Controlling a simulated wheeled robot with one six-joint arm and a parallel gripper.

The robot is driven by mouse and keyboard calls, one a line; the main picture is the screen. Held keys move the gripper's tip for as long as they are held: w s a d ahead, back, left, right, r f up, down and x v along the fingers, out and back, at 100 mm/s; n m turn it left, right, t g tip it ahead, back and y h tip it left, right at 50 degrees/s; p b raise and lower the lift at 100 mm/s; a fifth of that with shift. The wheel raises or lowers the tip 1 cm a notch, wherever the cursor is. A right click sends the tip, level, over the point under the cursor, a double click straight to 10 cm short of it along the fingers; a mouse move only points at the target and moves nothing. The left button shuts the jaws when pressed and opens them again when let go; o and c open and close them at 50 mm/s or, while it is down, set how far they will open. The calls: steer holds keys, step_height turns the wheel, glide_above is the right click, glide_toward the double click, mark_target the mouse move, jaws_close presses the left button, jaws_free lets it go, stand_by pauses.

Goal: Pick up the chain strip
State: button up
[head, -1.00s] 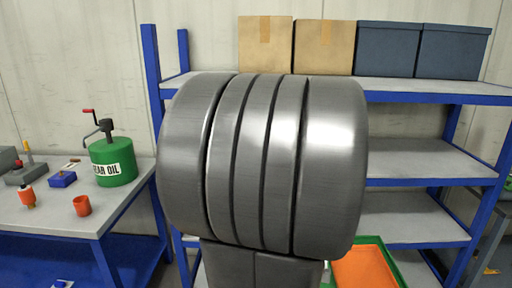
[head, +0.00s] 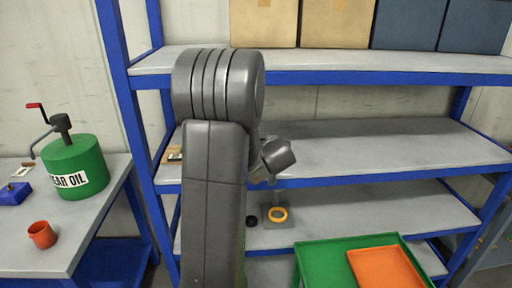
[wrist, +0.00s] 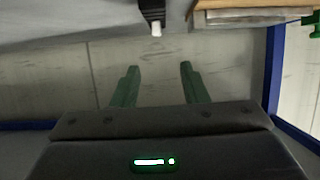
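I cannot pick out the chain strip for certain in either view. My gripper (wrist: 156,84) is open in the wrist view, its two green fingers apart with nothing between them. A dark object with a white tip (wrist: 153,14) shows just beyond the fingers at the top edge, cut off by the frame. In the head view my arm hides most of the gripper's surroundings at the shelf's left side.
A blue-framed shelf rack (head: 350,78) stands ahead. A wooden item (wrist: 240,16) lies at the wrist view's upper right. The middle shelf's right is clear.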

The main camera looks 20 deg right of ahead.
steer(key=x, duration=0.6)
steer(key=shift+w+d+f+p, duration=0.1)
steer(key=shift+w+f+p, duration=0.15)
steer(key=shift+w+p, duration=0.1)
steer(key=shift+f+p+x, duration=0.15)
steer(key=shift+p+x, duration=0.25)
steer(key=shift+x, duration=1.05)
steer(key=shift+f+p+x, duration=0.15)
steer(key=shift+p+x, duration=0.25)
steer(key=shift+x, duration=1.1)
steer(key=shift+s+d, duration=0.15)
steer(key=shift+s, duration=0.1)
jaws_close()
